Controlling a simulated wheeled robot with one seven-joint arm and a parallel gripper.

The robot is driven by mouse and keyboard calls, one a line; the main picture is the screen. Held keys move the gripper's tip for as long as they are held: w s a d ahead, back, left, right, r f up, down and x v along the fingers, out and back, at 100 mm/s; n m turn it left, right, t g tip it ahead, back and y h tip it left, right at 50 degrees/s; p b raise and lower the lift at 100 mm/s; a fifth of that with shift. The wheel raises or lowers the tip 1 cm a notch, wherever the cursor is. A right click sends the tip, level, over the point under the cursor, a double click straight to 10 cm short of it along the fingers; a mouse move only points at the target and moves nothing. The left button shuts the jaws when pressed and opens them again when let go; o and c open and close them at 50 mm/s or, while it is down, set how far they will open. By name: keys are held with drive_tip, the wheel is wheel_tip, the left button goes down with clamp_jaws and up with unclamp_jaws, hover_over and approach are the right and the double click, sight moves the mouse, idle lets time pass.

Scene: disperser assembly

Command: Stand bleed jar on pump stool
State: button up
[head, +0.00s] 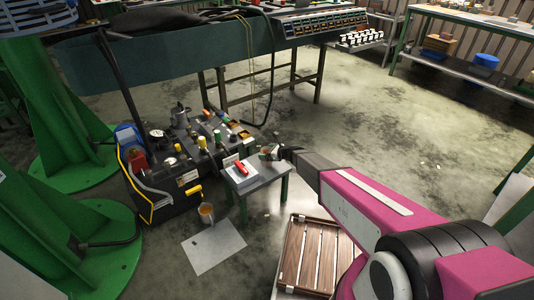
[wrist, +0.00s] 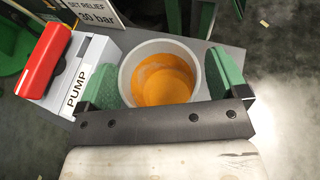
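The bleed jar (wrist: 160,52) is a pale grey, open-topped cup with orange fluid inside. In the wrist view my gripper (wrist: 165,82) has one green finger against each side of it, with no clear gap. In the head view the jar (head: 265,151) and my gripper (head: 275,153) are at the far right part of the pump stool (head: 264,182), a small grey table with green legs. The stool top also shows behind the jar in the wrist view (wrist: 239,58). The jar looks upright; its base is hidden, so I cannot tell whether it touches the stool.
A white box marked PUMP (wrist: 75,72) with a red handle (wrist: 46,60) stands left of the jar. A slatted wooden crate (head: 312,255) lies at front; a cluttered black unit (head: 170,198) is left.

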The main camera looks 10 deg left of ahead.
drive_tip(key=shift+r, duration=0.25)
drive_tip(key=s+d+r+n+g+h, duration=0.1)
drive_tip(key=s+d+r+n+h, duration=0.3)
drive_tip(key=d, duration=1)
drive_tip(key=s+d+r+n+g+h, duration=0.1)
drive_tip(key=s+d+r+n+h, duration=0.3)
drive_tip(key=s+d+r+n, duration=0.4)
drive_tip(key=s+d+r+n+g+h, duration=0.2)
drive_tip(key=s+d+n, duration=0.7)
drive_tip(key=d, duration=1.3)
drive_tip(key=s+r+h, duration=0.2)
drive_tip(key=s+r, duration=0.1)
drive_tip(key=r, duration=0.1)
drive_tip(key=shift+s+d+n+h, duration=0.25)
drive_tip(key=shift+s+n+h, duration=0.05)
drive_tip(key=shift+s+h, duration=0.1)
